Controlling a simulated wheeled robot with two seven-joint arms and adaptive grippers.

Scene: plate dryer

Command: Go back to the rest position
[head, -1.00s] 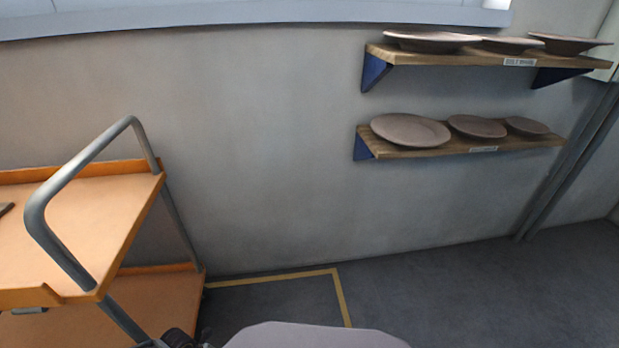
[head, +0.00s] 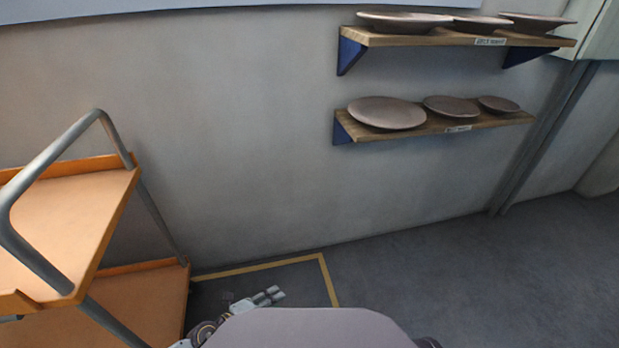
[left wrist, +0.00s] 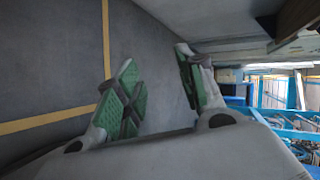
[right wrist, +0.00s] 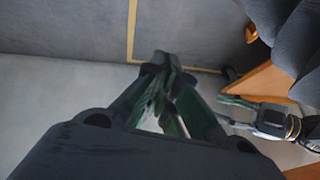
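My left gripper (head: 262,298) shows low in the head view, above the floor near the yellow line. In the left wrist view its green-padded fingers (left wrist: 158,86) stand apart with nothing between them. My right gripper is not clearly visible in the head view. In the right wrist view its fingers (right wrist: 162,68) meet at the tips, and I see no object held. My left gripper also shows at the right of the right wrist view (right wrist: 238,112). A large grey part of my own body covers the bottom middle of the head view.
An orange trolley (head: 70,225) with a grey tube handle (head: 50,152) stands at left. Plates sit on the upper shelf (head: 440,38) and lower shelf (head: 375,135) on the wall. A yellow line (head: 270,265) marks the floor. The floor at right (head: 450,275) is clear.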

